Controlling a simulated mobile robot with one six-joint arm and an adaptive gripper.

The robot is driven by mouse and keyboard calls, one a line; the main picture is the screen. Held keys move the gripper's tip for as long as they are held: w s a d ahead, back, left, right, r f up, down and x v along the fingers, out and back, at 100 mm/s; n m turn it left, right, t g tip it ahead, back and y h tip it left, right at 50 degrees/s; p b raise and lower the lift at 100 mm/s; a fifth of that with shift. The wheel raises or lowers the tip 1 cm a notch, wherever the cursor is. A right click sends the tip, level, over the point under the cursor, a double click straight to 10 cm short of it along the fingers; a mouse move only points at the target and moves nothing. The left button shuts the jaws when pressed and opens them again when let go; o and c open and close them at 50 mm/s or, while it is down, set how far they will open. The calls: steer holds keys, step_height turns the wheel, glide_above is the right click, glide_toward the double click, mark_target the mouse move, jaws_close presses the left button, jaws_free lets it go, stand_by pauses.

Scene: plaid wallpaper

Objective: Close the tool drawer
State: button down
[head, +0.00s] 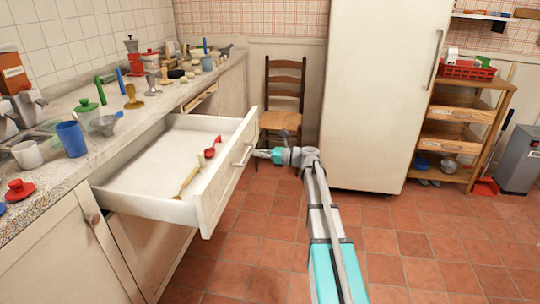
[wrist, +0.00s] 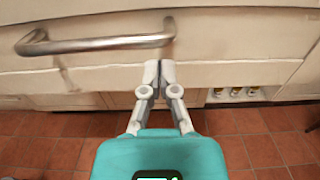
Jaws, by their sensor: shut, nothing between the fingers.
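The tool drawer (head: 150,208) is pulled far out from under the counter at the left. A red ladle (head: 211,149) and a tool with a wooden handle (head: 188,181) lie inside it. Its front panel (head: 226,178) carries a metal bar handle (head: 243,155), which also shows in the wrist view (wrist: 100,45). My gripper (head: 257,153) is at the outer side of the drawer front, close to the handle. In the wrist view its closed, empty fingertips (wrist: 160,66) are at the panel's lower part, below the handle's right end. I cannot tell whether they touch it.
The counter (head: 95,177) above holds many cups, utensils and jars. A wooden chair (head: 284,95) stands behind my gripper. A white fridge (head: 380,100) and a wooden shelf (head: 455,135) are to the right. The tiled floor (head: 420,245) at the front right is clear.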

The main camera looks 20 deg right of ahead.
mark_target(243, 151)
steer(key=shift+x, duration=1.85)
steer(key=shift+w, duration=0.1)
